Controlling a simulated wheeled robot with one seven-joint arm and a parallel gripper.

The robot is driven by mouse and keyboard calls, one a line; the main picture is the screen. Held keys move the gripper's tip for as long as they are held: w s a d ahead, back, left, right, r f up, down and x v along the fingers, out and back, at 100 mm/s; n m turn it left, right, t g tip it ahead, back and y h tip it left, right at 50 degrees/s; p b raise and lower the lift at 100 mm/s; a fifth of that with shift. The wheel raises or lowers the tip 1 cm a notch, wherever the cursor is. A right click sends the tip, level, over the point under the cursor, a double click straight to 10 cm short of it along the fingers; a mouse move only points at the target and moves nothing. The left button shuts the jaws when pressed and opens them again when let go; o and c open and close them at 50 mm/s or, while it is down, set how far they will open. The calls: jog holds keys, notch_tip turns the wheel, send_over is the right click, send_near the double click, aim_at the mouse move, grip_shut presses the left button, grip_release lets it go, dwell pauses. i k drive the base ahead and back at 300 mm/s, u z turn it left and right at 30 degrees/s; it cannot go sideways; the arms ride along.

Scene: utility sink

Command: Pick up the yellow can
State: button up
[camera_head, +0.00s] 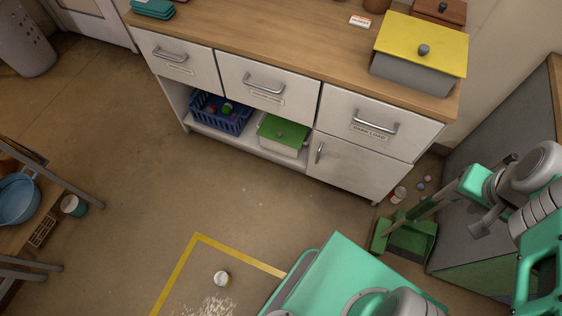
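My arm's mint and grey end section (477,184) is at the right edge, high above the floor and far from this can. The fingers cannot be made out clearly there, and nothing is visibly held.
A white cabinet (222,74) with a wooden top bears a yellow-lidded box (425,42). A teal container (73,205) stands by the left shelf. Mid-floor is clear; pale debris (213,306) lies near the can.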

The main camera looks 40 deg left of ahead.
aim_at(222, 279)
jog(key=u, duration=3.75)
jog(key=k, duration=1.05)
jog(key=u, duration=1.35)
jog(key=i, duration=1.05)
jog(key=z, duration=0.6)
